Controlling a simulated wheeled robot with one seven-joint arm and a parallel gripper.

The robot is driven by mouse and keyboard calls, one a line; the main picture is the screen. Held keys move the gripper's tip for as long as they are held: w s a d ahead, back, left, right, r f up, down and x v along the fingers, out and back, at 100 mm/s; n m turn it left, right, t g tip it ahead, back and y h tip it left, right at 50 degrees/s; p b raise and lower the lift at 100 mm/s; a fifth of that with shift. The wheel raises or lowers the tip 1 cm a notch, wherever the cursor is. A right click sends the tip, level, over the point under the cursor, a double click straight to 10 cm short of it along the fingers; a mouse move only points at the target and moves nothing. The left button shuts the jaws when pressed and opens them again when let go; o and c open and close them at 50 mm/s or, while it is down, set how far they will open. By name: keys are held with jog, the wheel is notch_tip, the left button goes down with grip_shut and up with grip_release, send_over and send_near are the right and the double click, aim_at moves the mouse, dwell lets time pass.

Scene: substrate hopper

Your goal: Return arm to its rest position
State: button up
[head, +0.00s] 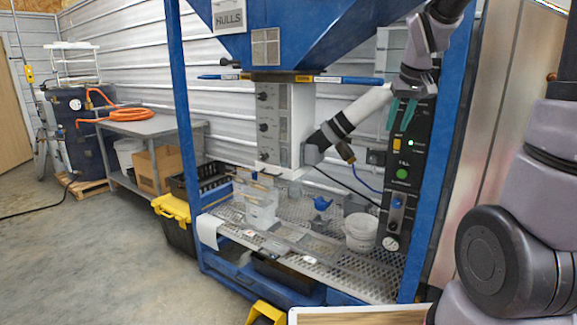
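My arm enters from the right edge in grey-mauve links, and its upper part reaches over to the top right of the blue hopper frame (437,165). My gripper (399,120) hangs from it, pointing down, in front of the dark control panel (402,195). Its two teal fingers stand apart with nothing visible between them. The fingertips are above the panel's green button; whether they touch the panel cannot be told.
The blue hopper (300,45) overhangs a perforated metal shelf (345,272) with a white bucket (360,232) and clear containers (262,208). A white-and-black pipe (350,120) slants behind my gripper. A grey table (150,127) stands left. The concrete floor (100,250) is open at front left.

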jog(key=s+a+r+m+t+y, duration=0.1)
jog(key=s+a+r+m, duration=0.1)
jog(key=s, duration=0.8)
jog(key=s+a+r+m+t, duration=0.1)
jog(key=s+r, duration=0.3)
jog(key=s, duration=0.6)
jog(key=shift+a+r+m+y, duration=0.3)
jog(key=shift+a+m+y, duration=0.1)
jog(key=shift+a, duration=0.15)
